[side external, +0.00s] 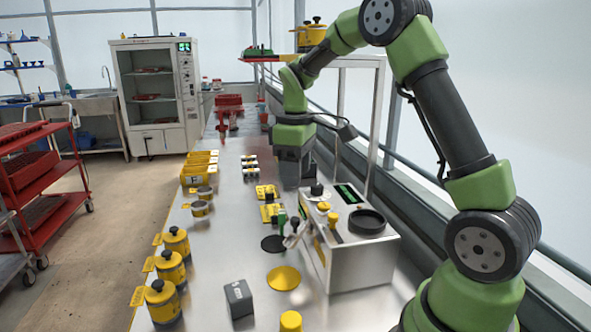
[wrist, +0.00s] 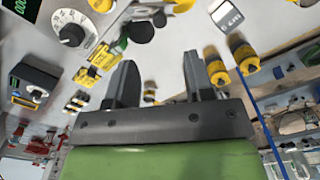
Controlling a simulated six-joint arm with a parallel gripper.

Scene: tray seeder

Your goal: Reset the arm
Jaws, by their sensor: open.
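My green and black arm reaches in from the right of the side view. My gripper (side external: 293,178) hangs down over the steel bench, just behind the white seeder machine (side external: 345,270). Its fingertips are hard to make out there. In the wrist view my gripper (wrist: 158,78) shows two dark fingers spread wide apart with nothing held between them. The bench shows beyond the fingers. Whether the fingertips touch anything cannot be told from the side view.
Yellow lidded pots (side external: 170,267) line the bench's left edge. A dark box (side external: 239,299), a yellow disc (side external: 284,278) and a black disc (side external: 273,244) lie in front. Yellow trays (side external: 200,168) and a red stand (side external: 229,107) are farther back. A raised shelf frame (side external: 380,110) stands right of my gripper.

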